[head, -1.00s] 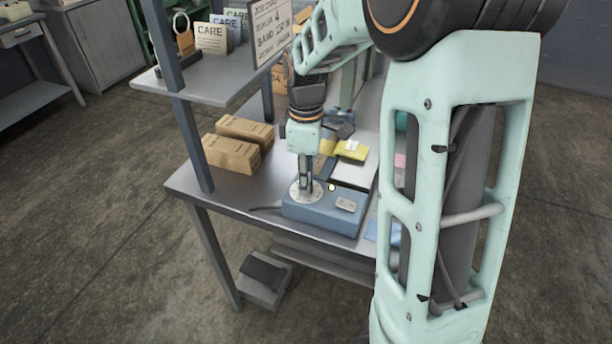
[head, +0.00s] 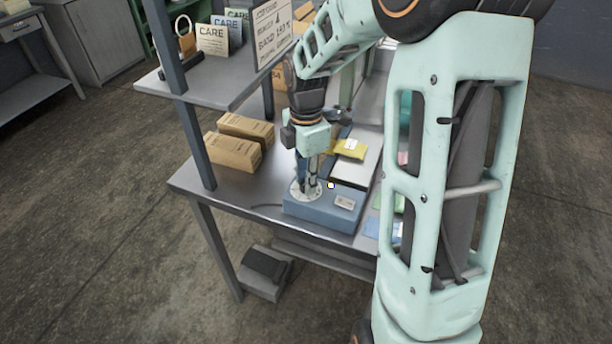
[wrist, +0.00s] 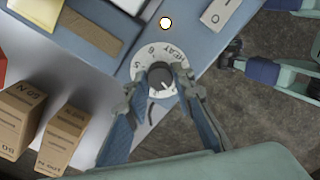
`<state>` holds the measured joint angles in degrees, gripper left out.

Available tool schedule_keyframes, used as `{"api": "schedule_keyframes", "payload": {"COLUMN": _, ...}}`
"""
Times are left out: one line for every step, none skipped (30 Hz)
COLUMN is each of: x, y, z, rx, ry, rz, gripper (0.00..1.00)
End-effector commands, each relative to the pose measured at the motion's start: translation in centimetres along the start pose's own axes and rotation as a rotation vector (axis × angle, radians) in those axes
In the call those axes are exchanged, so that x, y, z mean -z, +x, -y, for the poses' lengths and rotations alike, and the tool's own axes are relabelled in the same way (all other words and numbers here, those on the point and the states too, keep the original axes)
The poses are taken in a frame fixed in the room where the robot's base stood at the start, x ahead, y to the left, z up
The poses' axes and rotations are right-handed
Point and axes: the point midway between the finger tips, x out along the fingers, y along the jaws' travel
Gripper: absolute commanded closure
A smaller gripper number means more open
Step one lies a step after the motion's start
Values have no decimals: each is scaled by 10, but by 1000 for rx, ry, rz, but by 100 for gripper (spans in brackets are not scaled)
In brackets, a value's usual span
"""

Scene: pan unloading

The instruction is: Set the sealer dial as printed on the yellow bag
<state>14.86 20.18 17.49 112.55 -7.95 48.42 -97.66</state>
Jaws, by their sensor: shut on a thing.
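The sealer (head: 325,212) is a blue box at the front of the bench. Its round white dial (head: 295,190) carries a printed scale and a dark central knob (wrist: 160,77) in the wrist view; "HEAT" is partly readable. My gripper (head: 309,191) points down over the dial. In the wrist view its fingertips (wrist: 160,84) are shut on the knob, one on each side. A dark pointer mark shows below the knob, but the number it meets is unclear. The yellow bag (head: 350,148) lies behind the sealer, and its print is too small to read.
A lit round lamp (head: 331,185) and a switch plate (head: 344,202) sit on the sealer. Brown boxes (head: 232,152) stand to the left. A job card (head: 272,28) hangs at the shelf, only partly legible. My arm covers the bench's right side.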

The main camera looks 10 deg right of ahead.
Motion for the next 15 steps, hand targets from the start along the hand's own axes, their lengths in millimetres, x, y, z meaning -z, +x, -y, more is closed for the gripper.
{"api": "schedule_keyframes", "payload": {"x": 0, "y": -1, "z": -1, "rx": -3, "ry": -6, "rz": 0, "gripper": 100}}
{"api": "schedule_keyframes", "payload": {"x": 0, "y": -1, "z": -1, "rx": -3, "ry": -8, "rz": 0, "gripper": 100}}
{"api": "schedule_keyframes", "payload": {"x": 0, "y": -1, "z": -1, "rx": -3, "ry": -11, "rz": 0, "gripper": 100}}
{"api": "schedule_keyframes", "payload": {"x": 0, "y": -1, "z": -1, "rx": -3, "ry": -12, "rz": 1, "gripper": 100}}
{"api": "schedule_keyframes", "payload": {"x": 0, "y": -1, "z": -1, "rx": -3, "ry": -13, "rz": 1, "gripper": 100}}
{"api": "schedule_keyframes", "payload": {"x": 0, "y": -1, "z": -1, "rx": -3, "ry": -14, "rz": 1, "gripper": 100}}
{"api": "schedule_keyframes", "payload": {"x": 0, "y": -1, "z": -1, "rx": -3, "ry": -14, "rz": 1, "gripper": 100}}
{"api": "schedule_keyframes", "payload": {"x": 0, "y": -1, "z": -1, "rx": -3, "ry": -14, "rz": 1, "gripper": 100}}
{"api": "schedule_keyframes", "payload": {"x": 0, "y": -1, "z": -1, "rx": -3, "ry": -14, "rz": 1, "gripper": 100}}
{"api": "schedule_keyframes", "payload": {"x": 0, "y": -1, "z": -1, "rx": -3, "ry": -13, "rz": 1, "gripper": 100}}
{"api": "schedule_keyframes", "payload": {"x": 0, "y": -1, "z": -1, "rx": -3, "ry": -13, "rz": 1, "gripper": 100}}
{"api": "schedule_keyframes", "payload": {"x": 0, "y": -1, "z": -1, "rx": -3, "ry": -13, "rz": 1, "gripper": 100}}
{"api": "schedule_keyframes", "payload": {"x": 0, "y": -1, "z": -1, "rx": -3, "ry": -13, "rz": 1, "gripper": 100}}
{"api": "schedule_keyframes", "payload": {"x": 0, "y": -1, "z": -1, "rx": -3, "ry": -13, "rz": 1, "gripper": 100}}
{"api": "schedule_keyframes", "payload": {"x": 0, "y": -1, "z": -1, "rx": -3, "ry": -13, "rz": 1, "gripper": 74}}
